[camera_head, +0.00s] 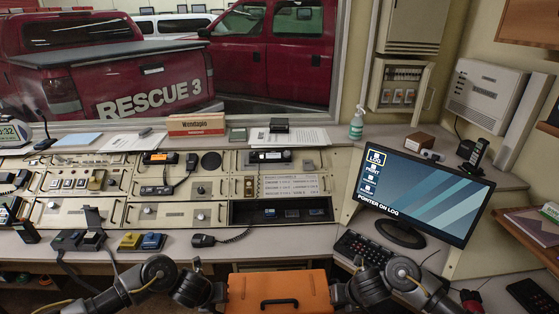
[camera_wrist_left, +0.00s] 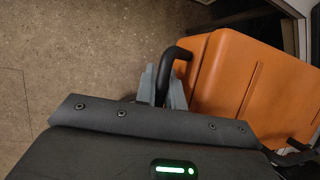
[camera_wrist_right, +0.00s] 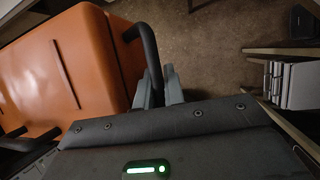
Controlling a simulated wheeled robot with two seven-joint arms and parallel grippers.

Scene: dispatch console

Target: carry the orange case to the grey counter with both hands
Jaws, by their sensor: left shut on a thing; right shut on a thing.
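The orange case (camera_head: 278,291) is at the bottom middle of the head view, between my two arms and in front of the counter. A black handle lies on its face. In the left wrist view the case (camera_wrist_left: 250,85) is at the right, and my left gripper (camera_wrist_left: 165,85) is shut on its black side handle (camera_wrist_left: 183,54). In the right wrist view the case (camera_wrist_right: 75,65) is at the left, and my right gripper (camera_wrist_right: 158,85) is shut on the other black side handle (camera_wrist_right: 143,40). The grey counter (camera_head: 300,247) runs beyond the case, below the console panels.
A monitor (camera_head: 425,190) and a keyboard (camera_head: 362,248) stand on the counter at the right. A hand microphone (camera_head: 204,240), blue and yellow pedals (camera_head: 142,241) and a black device (camera_head: 92,238) sit along its front edge. The counter strip right of the microphone looks clear.

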